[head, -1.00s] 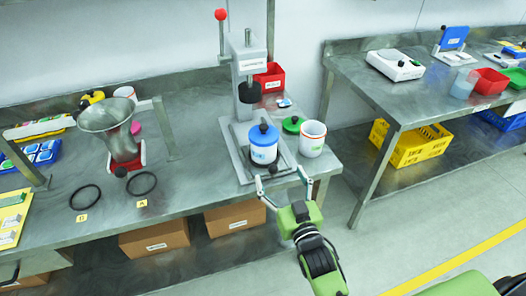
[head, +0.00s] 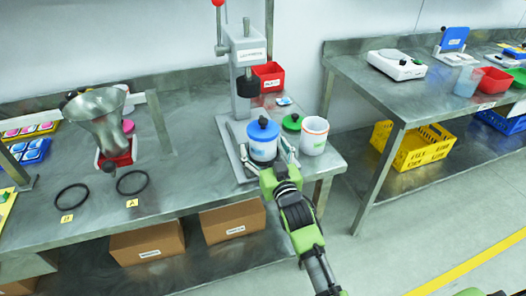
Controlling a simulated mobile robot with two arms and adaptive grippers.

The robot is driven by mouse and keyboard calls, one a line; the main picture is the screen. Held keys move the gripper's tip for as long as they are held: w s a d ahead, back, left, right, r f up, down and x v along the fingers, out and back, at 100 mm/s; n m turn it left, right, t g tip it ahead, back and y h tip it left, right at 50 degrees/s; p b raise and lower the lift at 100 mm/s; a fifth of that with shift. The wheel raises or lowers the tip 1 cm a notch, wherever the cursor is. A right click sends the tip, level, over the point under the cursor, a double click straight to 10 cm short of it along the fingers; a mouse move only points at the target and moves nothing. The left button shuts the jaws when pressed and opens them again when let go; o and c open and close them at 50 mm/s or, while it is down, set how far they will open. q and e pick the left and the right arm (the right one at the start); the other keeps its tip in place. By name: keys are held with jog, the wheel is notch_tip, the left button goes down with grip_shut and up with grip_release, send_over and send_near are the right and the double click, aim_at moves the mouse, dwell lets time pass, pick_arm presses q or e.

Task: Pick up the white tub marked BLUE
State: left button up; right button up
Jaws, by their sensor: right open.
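The white tub (head: 263,150) has a blue lid with a dark knob and stands upright on the base of the press. Its marking is too small to read now. My right gripper (head: 268,160) has its open fingers at the tub's front, one finger on each side. I cannot tell whether the fingers touch it. The gripper body hides the lower front of the tub. My left gripper is not in view.
The press column (head: 246,75) rises behind. A metal funnel (head: 104,122) and two black rings stand left.

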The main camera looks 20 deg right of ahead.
jog(key=shift+w, duration=0.75)
jog(key=shift+r, duration=0.1)
jog(key=shift+c, duration=0.4)
jog(key=c, duration=1.1)
jog(key=shift+r, duration=0.15)
